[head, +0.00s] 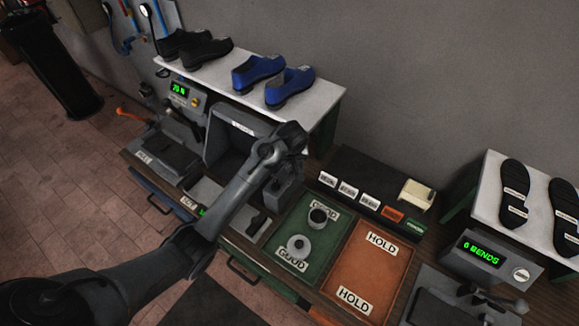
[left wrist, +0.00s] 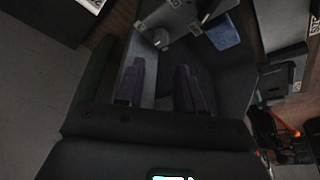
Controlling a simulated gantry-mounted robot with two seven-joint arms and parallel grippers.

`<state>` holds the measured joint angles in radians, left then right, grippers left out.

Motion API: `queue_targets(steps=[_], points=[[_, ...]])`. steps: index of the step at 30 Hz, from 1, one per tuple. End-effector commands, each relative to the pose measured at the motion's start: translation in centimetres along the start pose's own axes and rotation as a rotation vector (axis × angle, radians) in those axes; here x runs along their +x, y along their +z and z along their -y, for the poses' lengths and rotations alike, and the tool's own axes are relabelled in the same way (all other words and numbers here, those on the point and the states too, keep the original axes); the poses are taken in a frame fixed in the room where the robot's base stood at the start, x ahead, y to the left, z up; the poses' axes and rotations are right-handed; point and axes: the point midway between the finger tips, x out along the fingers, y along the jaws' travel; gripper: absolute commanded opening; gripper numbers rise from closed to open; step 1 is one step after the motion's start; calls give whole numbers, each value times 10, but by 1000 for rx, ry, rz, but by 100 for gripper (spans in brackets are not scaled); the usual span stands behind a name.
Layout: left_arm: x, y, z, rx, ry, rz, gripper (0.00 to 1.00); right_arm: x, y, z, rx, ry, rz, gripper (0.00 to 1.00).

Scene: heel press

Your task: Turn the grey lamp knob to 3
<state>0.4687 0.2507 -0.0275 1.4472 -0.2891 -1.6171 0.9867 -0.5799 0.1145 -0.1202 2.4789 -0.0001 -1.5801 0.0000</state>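My left arm crosses the head view from the lower left, and its wrist end is over the bench beside a dark open box (head: 238,132). My left gripper (left wrist: 160,66) shows in the left wrist view as two dark purple fingers, apart with nothing seen between them. Beyond the fingertips is a grey box (left wrist: 178,18) with a small round part (left wrist: 161,38) on its face; I cannot tell for certain that this is the lamp knob. No number scale is readable there. In the head view my arm covers part of this area. My right gripper is not in view.
A white shelf (head: 218,72) with black and blue shoes stands behind. A green GOOD tray (head: 279,238) holds two small round pieces, beside an orange HOLD tray (head: 366,270). A counter box reading 0 BENDS (head: 481,254) is at the right.

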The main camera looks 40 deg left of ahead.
Motion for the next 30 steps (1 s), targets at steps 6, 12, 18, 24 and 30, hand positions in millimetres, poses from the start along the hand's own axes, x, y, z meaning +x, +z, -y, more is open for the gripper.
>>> queue_targets(steps=[6,12,18,24,30], points=[[33,0,1,2,-3,2,37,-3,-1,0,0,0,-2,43],[66,1,1,2,-4,2,37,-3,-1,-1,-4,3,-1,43],[87,1,1,2,-2,2,37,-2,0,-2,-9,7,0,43],[95,1,1,1,-2,1,37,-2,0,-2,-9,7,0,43],[95,1,1,1,-1,0,37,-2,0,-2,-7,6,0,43]])
